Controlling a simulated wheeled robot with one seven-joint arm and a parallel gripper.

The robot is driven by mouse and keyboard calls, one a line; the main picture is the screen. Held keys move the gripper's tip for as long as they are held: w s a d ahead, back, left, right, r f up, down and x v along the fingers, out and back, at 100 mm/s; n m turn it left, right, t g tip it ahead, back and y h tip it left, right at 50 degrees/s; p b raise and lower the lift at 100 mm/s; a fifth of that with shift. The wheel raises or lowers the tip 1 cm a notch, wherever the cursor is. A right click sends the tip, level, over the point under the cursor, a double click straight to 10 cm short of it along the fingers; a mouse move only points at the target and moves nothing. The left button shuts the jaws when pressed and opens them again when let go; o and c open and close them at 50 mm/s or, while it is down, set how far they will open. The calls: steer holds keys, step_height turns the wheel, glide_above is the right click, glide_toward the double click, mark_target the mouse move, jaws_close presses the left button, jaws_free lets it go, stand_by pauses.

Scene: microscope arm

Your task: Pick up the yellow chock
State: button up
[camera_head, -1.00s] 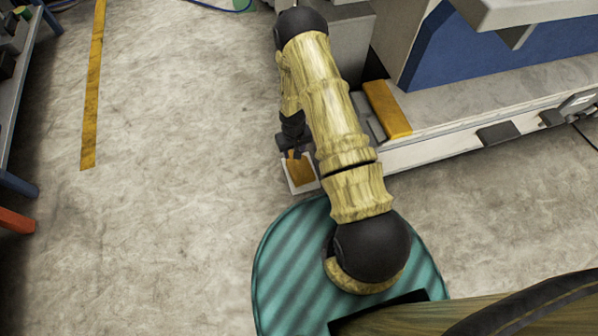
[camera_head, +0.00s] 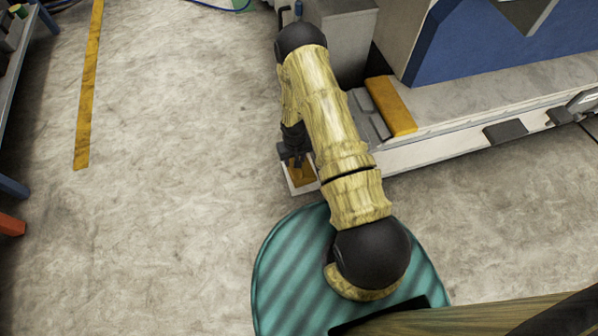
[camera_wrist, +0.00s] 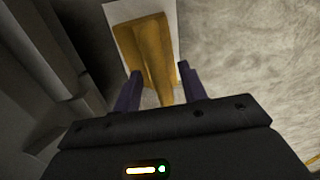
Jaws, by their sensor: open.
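The yellow chock (camera_head: 302,176) sits on a small white pad (camera_head: 291,189) beside the end of the machine's ledge, partly hidden by my arm in the head view. In the wrist view the chock (camera_wrist: 148,40) shows a flat base and a raised ridge running toward my gripper. My gripper (camera_wrist: 160,72) is open, with one dark finger on each side of the ridge's near end. The head view shows my gripper (camera_head: 297,160) just above the chock. I cannot tell whether the fingers touch it.
Another yellow block (camera_head: 390,106) lies on the ledge of the blue and grey machine (camera_head: 480,45) at right. A yellow floor stripe (camera_head: 88,90) runs at left, near a shelf (camera_head: 20,75). The concrete floor between stripe and arm is clear.

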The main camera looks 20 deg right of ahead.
steer(key=shift+f, duration=0.65)
jaws_close()
steer(key=shift+r, duration=0.1)
stand_by(1.2)
